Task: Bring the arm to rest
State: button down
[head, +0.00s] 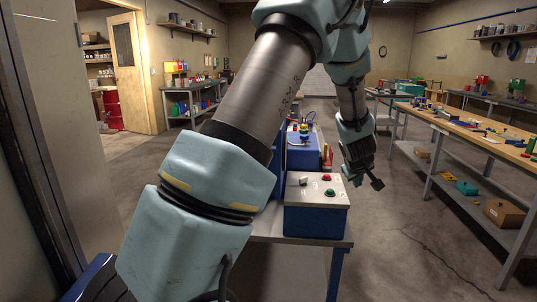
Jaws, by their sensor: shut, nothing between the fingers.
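My arm crosses the middle of the head view, rising from the lower left and bending down at the upper right. My gripper (367,178) hangs at the arm's end, just right of the blue and white control box. It is shut and holds nothing. It is in the air, apart from the box as far as I can tell. The arm hides part of the room behind it.
A control box (317,222) with red and green buttons sits on a small table (338,243). A long workbench (470,135) with tools and shelves stands right. A red drum (112,109) shows through the left doorway. Open floor lies between table and workbench.

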jog(key=s+a+r+m+g, duration=0.1)
jog(key=s+a, duration=0.2)
jog(key=a, duration=0.3)
jog(key=s+a+g+y, duration=0.1)
jog(key=s+a, duration=0.1)
jog(key=a, duration=0.5)
jog(key=s+a+r+m+g, duration=0.1)
jog(key=s+a, duration=0.2)
jog(key=a, duration=0.3)
jog(key=s+a+m+g+y, duration=0.2)
jog(key=s+a, duration=1.2)
jog(key=a, duration=0.1)
jog(key=shift+a+g+y, duration=0.15)
jog(key=shift+g+y, duration=0.15)
jog(key=shift+g, duration=0.1)
jog(key=shift+f, duration=0.1)
